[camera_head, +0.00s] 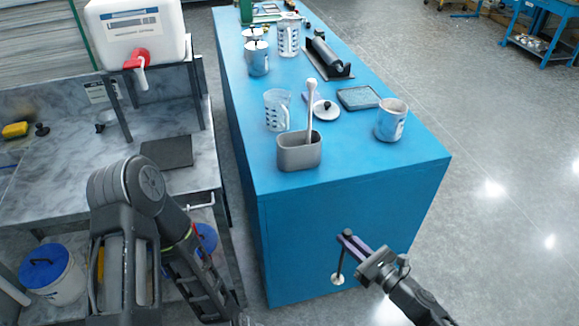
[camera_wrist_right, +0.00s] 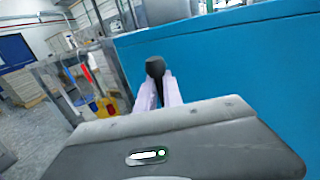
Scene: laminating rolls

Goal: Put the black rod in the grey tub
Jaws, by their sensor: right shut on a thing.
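The black rod (camera_head: 340,262) hangs roughly upright in front of the near end of the blue bench. It has a black knob at the top and a pale disc at its lower end. My right gripper (camera_head: 349,239) is shut on it just below the knob. In the right wrist view the black knob (camera_wrist_right: 155,68) shows between the pale fingertips (camera_wrist_right: 157,90); the shaft is hidden there. The grey tub (camera_head: 299,155) stands on the bench top near its front left edge, with a pale, round-ended stick leaning upright in it. My left arm shows, but its gripper does not.
Behind the tub are a clear jug (camera_head: 278,110), a white lid (camera_head: 326,110), a dark tray (camera_head: 358,97) and a paint tin (camera_head: 391,121). A roller (camera_head: 327,55) lies further back. The bench top's front right corner is bare.

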